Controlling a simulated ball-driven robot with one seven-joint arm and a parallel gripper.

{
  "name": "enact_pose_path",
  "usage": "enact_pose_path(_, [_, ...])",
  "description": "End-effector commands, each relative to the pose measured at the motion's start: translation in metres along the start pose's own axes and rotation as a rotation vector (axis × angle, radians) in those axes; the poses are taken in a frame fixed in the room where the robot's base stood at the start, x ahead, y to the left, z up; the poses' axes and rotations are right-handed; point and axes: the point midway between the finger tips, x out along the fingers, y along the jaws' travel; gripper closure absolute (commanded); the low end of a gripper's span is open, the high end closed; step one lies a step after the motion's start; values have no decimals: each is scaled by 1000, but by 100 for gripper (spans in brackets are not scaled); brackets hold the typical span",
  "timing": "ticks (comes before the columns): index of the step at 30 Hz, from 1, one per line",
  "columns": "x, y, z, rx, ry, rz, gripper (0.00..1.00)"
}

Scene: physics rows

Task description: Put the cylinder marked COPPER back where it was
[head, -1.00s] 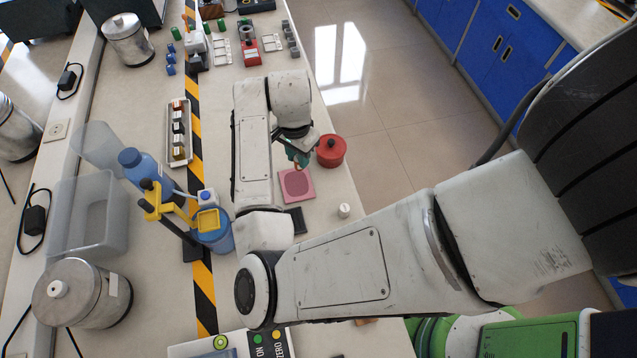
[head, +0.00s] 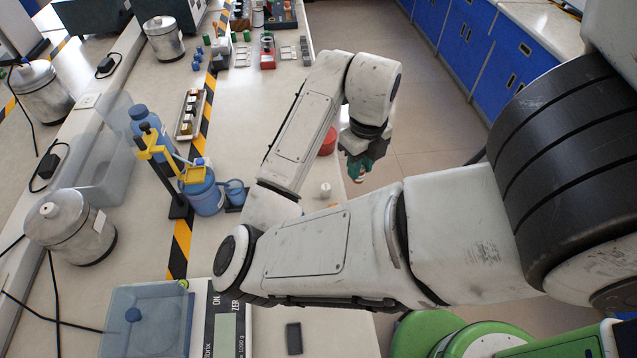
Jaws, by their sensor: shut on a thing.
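My gripper (head: 357,170), with teal fingers, hangs at the bench's right edge, right of the red lidded pot. It is shut on a small cylinder (head: 357,179), of which only a little shows below the fingers; I cannot read its marking. A pale narrow tray (head: 184,137) lies to the left by the striped tape and holds several small cylinders of different colours. Their markings are too small to read, and I cannot tell whether a place in it is empty. My gripper is well away from the tray.
The red pot (head: 328,142) is partly hidden by my arm. A small white knobbed piece (head: 325,190) stands near the bench edge. A balance (head: 228,322) is in front.

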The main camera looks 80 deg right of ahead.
Motion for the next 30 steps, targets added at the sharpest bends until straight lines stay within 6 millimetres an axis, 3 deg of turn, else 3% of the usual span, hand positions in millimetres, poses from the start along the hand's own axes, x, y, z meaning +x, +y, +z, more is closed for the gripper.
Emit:
enact_pose_path(12, [41, 8, 84, -3, 6, -3, 100])
enact_pose_path(18, [72, 11, 112, -1, 5, 0, 100])
enact_pose_path(30, [107, 14, 132, -2, 6, 0, 100])
